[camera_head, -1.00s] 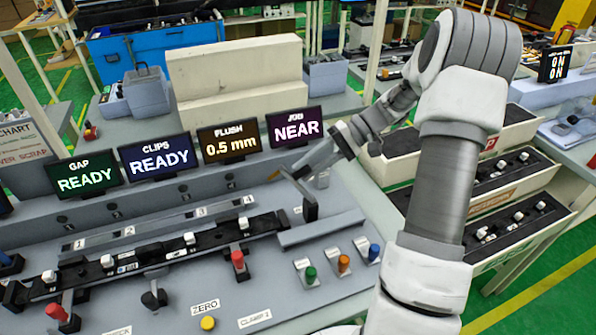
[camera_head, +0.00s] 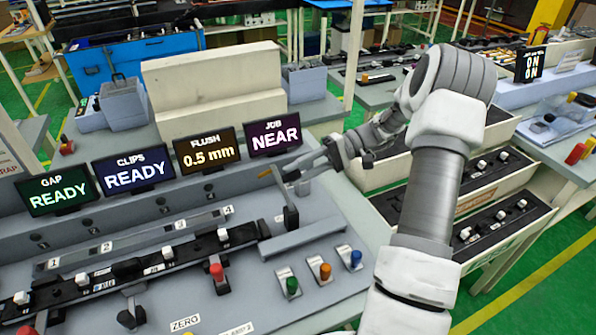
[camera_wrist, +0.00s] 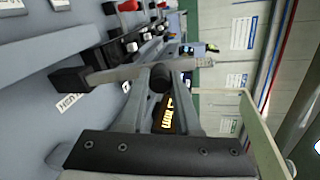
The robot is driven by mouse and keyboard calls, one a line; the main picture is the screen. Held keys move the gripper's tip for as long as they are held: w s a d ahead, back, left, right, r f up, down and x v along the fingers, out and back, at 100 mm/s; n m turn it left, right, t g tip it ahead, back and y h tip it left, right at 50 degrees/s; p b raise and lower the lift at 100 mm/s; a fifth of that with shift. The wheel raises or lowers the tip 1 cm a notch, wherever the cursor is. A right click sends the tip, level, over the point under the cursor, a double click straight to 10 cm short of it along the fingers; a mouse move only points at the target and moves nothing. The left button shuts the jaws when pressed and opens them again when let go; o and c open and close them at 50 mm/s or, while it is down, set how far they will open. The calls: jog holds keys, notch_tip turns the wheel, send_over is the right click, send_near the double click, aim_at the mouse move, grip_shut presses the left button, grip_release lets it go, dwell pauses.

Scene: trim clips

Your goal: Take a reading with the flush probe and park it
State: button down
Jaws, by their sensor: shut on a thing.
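My gripper (camera_head: 287,174) is above the back right of the fixture bench, near an upright grey bracket (camera_head: 291,217). In the wrist view its fingers close on a dark round-ended handle (camera_wrist: 161,77), which I take to be the flush probe. The probe's lower end is hard to make out, and I cannot tell whether it touches the bracket. The flush display (camera_head: 207,150) reads 0.5 mm. A black trim strip (camera_head: 130,268) with white clips lies along the fixture below, left of the gripper.
The gap display (camera_head: 55,189) and clips display (camera_head: 134,171) read READY; the job display (camera_head: 273,135) reads NEAR. Green, orange and blue knobs (camera_head: 325,271) stand at the bench's right. A red knob (camera_head: 217,277) stands before the strip.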

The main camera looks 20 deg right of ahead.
jog(key=c, duration=0.6)
grip_release()
jog(key=shift+v, duration=8.75)
jog(key=shift+s, duration=0.15)
